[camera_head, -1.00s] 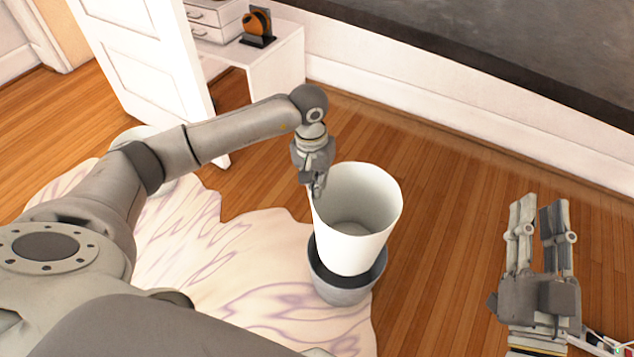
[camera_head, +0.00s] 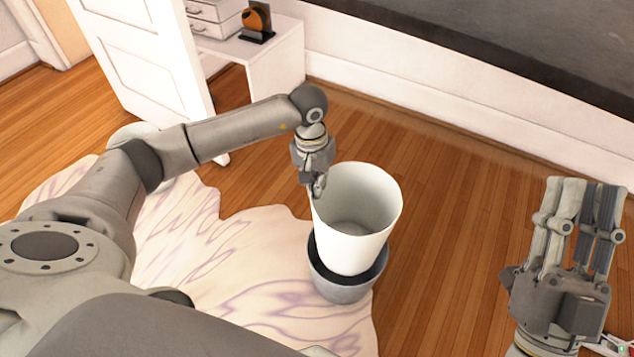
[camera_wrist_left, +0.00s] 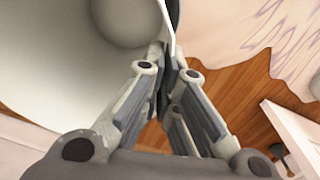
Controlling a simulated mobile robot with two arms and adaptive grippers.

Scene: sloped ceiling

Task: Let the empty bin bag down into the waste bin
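The empty bin bag (camera_head: 358,235) is a white, open-mouthed tube standing upright. Its lower end overlaps the mouth of the grey waste bin (camera_head: 343,291); how deep it sits inside cannot be told. My left gripper (camera_head: 318,190) is at the left side of the bag's rim, pointing down, shut on the bag wall. In the left wrist view the fingers (camera_wrist_left: 165,68) close together at the edge of the white bag (camera_wrist_left: 60,60), whose inside shows at the upper left. My right gripper (camera_head: 582,200) is open and empty, at the right, apart from the bag.
The bin stands by the edge of a pale patterned rug (camera_head: 250,265) on a wooden floor (camera_head: 450,200). A white desk (camera_head: 275,60) and an open white door (camera_head: 140,60) are behind at the left. Floor right of the bin is clear.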

